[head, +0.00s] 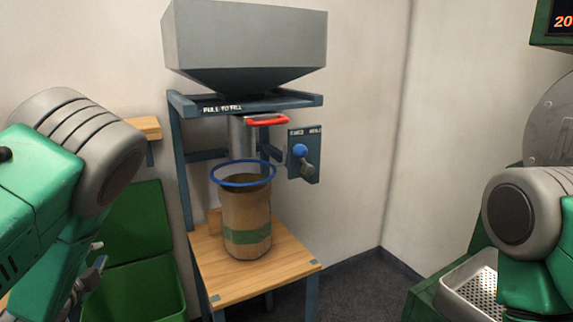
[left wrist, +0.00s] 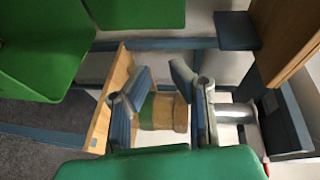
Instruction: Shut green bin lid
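The green bin (head: 150,293) stands at the lower left of the head view, partly hidden by my left arm. Its green lid (head: 138,220) stands up open behind it. In the left wrist view, which is turned sideways, the bin (left wrist: 45,50) is at the upper left and the lid (left wrist: 140,12) at the top. My left gripper (head: 88,278) is in front of the bin's left side in the head view, mostly hidden by my arm. In the wrist view its two fingers (left wrist: 162,98) are apart with nothing held. My right gripper is out of view.
A brown paper bag (head: 247,215) with a green band stands on a wooden-topped stand (head: 260,283), under a blue ring (head: 243,180) and grey hopper (head: 247,45). A wooden shelf (head: 147,127) is above the lid. A metal tray (head: 470,285) is at the lower right.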

